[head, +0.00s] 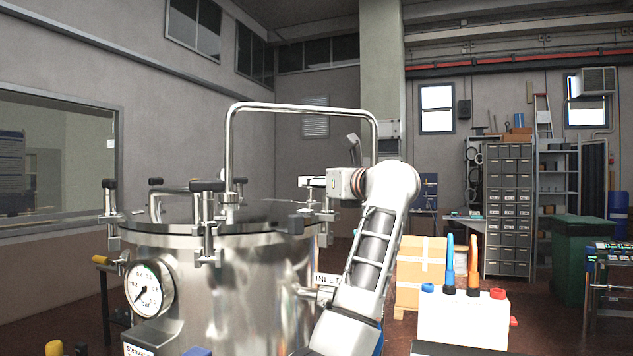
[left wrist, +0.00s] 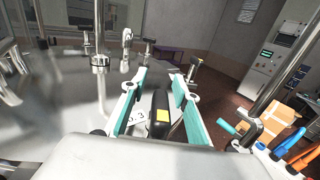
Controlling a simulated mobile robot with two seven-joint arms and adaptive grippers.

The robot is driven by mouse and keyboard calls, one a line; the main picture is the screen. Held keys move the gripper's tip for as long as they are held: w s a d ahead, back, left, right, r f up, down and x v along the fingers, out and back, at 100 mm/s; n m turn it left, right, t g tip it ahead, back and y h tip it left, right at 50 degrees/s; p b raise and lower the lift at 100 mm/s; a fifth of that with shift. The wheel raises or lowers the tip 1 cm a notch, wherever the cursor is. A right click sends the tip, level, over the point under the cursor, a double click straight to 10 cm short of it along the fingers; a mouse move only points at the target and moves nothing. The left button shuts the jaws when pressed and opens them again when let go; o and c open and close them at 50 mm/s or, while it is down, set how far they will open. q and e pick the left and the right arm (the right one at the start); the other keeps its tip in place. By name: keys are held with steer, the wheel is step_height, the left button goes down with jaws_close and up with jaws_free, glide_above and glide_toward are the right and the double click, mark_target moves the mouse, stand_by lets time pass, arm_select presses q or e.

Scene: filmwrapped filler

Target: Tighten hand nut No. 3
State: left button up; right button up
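A polished steel vessel (head: 240,275) stands at centre left in the head view, its lid ringed by clamps with black T-shaped hand nuts, such as one at the front (head: 207,186) and one at the left (head: 109,184). My left gripper (head: 306,183) is at the lid's right rim. In the left wrist view its teal-padded fingers (left wrist: 160,97) are apart, with a black handle with a yellow patch (left wrist: 159,115) between them. I see a gap on both sides of the handle. My right gripper is not in view.
A tall steel hoop handle (head: 300,108) rises over the lid. A pressure gauge (head: 149,287) sits on the vessel's left front. A white box (head: 462,322) with blue and orange tools stands at right, with cardboard boxes (head: 420,262) behind it.

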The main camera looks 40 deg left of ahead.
arm_select(q)
jaws_close()
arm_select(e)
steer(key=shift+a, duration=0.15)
arm_select(q)
steer(key=shift+f+t, duration=0.1)
steer(key=shift+t, duration=0.2)
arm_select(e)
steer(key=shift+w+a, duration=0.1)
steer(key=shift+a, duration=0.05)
